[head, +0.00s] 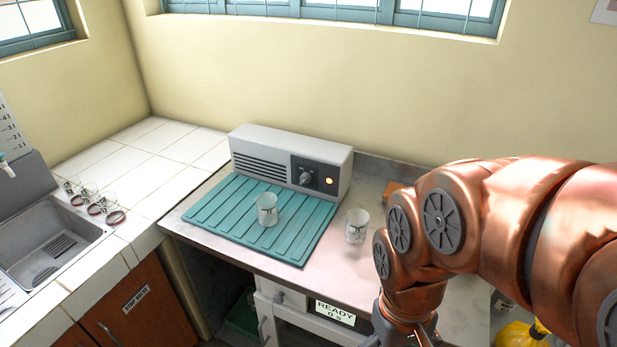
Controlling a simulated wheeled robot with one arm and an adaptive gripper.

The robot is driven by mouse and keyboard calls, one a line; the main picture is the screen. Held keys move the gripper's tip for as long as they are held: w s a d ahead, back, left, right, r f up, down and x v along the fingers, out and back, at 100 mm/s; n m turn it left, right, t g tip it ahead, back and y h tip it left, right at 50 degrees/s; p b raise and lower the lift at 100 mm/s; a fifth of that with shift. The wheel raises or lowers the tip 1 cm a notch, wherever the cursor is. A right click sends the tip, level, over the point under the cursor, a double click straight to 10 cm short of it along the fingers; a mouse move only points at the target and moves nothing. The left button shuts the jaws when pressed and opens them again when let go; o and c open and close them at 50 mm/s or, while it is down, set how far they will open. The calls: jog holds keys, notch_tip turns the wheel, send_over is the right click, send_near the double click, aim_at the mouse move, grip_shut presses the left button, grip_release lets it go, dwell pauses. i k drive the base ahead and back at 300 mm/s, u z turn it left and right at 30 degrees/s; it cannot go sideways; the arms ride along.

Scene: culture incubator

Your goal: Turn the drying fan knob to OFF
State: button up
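The drying fan (290,144) is a light grey box with a slotted grille on its front left. It stands at the back of the counter. Its knob (305,177) sits on a dark panel at the front right, beside a glowing orange lamp (329,181). The knob's marks are too small to read, so its setting cannot be told. My gripper (410,339) is at the bottom edge, in front of the counter, well below and right of the knob and apart from it. Its fingers are mostly cut off by the frame.
Another cup (357,226) stands right of the mat, near my arm. A sink (50,245) and several glass items are at left.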

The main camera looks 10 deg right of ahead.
aim_at(306, 177)
jog(key=u, duration=0.3)
jog(key=k, duration=0.35)
jog(key=u, duration=2.9)
jog(key=i, duration=0.1)
jog(key=z, duration=1.45)
jog(key=i, duration=0.8)
jog(key=z, duration=0.9)
jog(key=i, duration=0.7)
jog(key=z, duration=0.85)
